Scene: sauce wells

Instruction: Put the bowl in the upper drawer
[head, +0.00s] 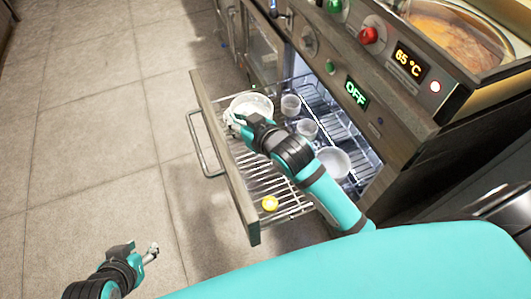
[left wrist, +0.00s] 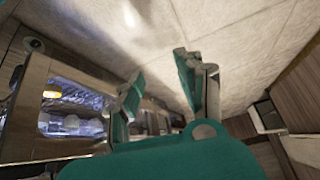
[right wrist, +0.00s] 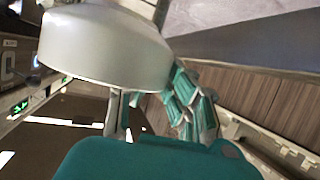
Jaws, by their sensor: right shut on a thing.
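A white bowl (head: 250,103) is at the far left end of the pulled-out drawer (head: 224,152), near its front panel. My right gripper (head: 236,121) is shut on the bowl's rim. The bowl fills the upper left of the right wrist view (right wrist: 105,45), where my right gripper (right wrist: 155,105) is below its rim. I cannot tell whether the bowl touches the wire rack or hangs just above it. My left gripper (head: 150,252) is open and empty, low over the floor in front of the drawer; its parted fingers show in the left wrist view (left wrist: 165,90).
The drawer handle (head: 203,145) juts out over the tiled floor (head: 95,120). The counter with knobs (head: 368,36) stands above.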

